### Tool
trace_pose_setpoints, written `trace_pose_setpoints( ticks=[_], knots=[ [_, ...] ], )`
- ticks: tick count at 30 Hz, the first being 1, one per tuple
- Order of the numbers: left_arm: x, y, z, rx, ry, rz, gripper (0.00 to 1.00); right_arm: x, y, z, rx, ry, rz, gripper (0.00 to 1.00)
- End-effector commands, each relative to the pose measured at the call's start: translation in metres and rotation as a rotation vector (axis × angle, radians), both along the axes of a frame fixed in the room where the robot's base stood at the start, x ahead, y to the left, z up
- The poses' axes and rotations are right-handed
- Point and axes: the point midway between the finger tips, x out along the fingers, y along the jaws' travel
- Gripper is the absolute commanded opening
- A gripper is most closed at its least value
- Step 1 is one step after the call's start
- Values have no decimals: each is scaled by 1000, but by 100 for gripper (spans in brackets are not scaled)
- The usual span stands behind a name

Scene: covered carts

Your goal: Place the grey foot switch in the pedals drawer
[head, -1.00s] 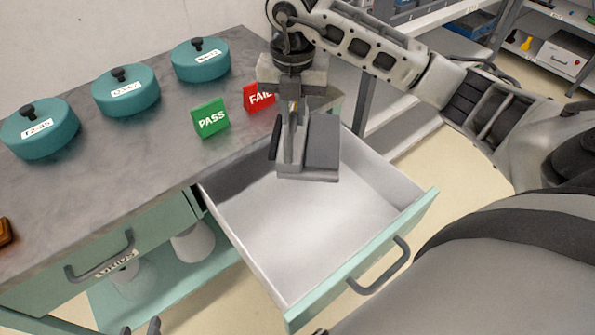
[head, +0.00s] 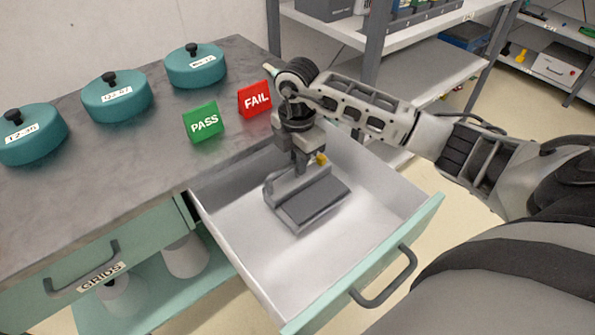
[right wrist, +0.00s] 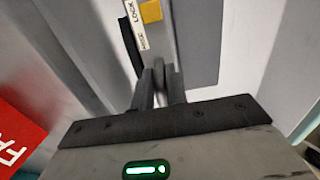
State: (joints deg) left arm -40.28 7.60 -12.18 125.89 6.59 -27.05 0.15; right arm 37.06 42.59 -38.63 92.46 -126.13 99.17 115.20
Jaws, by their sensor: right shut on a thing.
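The grey foot switch (head: 312,203) is inside the open drawer (head: 245,241), low over its white floor or touching it; I cannot tell which. My right gripper (head: 302,170) reaches down into the drawer and is shut on the foot switch's raised edge. In the right wrist view the fingers (right wrist: 160,88) pinch a strip of the foot switch (right wrist: 195,35) that bears a "LOCK" label and a yellow piece. The drawer's label is not visible. My left gripper is not in view.
Green PASS (head: 204,122) and red FAIL (head: 255,100) signs stand on the grey cart top near the drawer. Several teal lidded pots (head: 117,97) stand behind. A shut drawer labelled GRIDS (head: 100,272) is at left. The open drawer's front half is empty.

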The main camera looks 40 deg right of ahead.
Motion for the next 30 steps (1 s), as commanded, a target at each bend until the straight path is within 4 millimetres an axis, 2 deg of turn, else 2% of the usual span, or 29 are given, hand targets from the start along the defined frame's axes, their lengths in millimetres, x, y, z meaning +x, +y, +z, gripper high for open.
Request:
trace_pose_setpoints(
  ticks=[3, 6, 19, 20, 22, 30],
  knots=[
    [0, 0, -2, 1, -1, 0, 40, 0, 1, -21, 2, 2, 1, 0],
    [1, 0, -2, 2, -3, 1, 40, 0, 0, -31, 1, 0, 0, 0],
    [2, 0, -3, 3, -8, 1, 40, 0, 0, -37, 1, -1, 2, 0],
    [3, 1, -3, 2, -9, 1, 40, 0, 0, -38, 0, 1, 2, 17],
    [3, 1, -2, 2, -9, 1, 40, 0, 0, -37, 0, 1, 2, 36],
    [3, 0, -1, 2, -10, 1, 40, 0, 0, -37, 0, 1, 2, 36]
  ],
)
